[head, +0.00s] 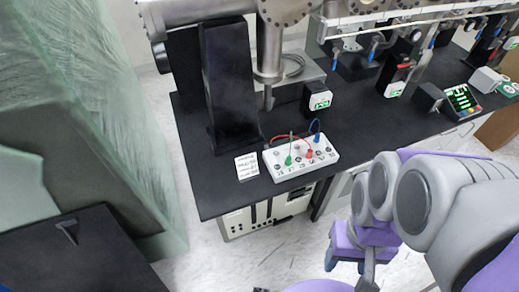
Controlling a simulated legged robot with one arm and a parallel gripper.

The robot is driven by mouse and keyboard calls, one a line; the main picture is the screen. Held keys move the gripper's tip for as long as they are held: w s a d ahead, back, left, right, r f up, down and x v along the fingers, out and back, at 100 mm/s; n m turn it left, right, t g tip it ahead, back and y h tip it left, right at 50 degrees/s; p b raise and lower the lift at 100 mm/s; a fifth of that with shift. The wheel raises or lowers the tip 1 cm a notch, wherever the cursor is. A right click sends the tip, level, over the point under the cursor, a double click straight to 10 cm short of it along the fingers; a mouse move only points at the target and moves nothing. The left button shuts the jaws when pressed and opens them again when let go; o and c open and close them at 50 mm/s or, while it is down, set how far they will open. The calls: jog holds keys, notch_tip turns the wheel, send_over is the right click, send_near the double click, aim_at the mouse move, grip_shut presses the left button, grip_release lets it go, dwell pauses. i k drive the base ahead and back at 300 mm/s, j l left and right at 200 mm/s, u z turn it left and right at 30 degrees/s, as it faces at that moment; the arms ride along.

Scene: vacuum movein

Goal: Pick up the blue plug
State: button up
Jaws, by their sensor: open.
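The blue plug (317,138) stands upright at the back right of a white socket box (288,170) on the black bench. A short blue cable loops from its top. A red plug (309,153) and a green plug (289,160) stand in front and to the left on the same box. A purple part of my gripper (318,287) shows at the bottom edge, well below and apart from the box. Most of the gripper is cut off by the frame, and nothing is seen held in it.
A black bench (215,190) carries a labelled card (246,166), a tall black block (228,85) and metal vacuum parts (269,45) behind the box. Small green displays (320,101) stand farther right. A plastic-draped unit (90,120) is at left. Open floor (270,255) lies in front.

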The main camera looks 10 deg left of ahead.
aim_at(316, 139)
jog(key=i+j+z, duration=0.15)
jog(key=j+z, duration=0.3)
jog(key=i+j+z, duration=0.1)
jog(key=j+z, duration=0.85)
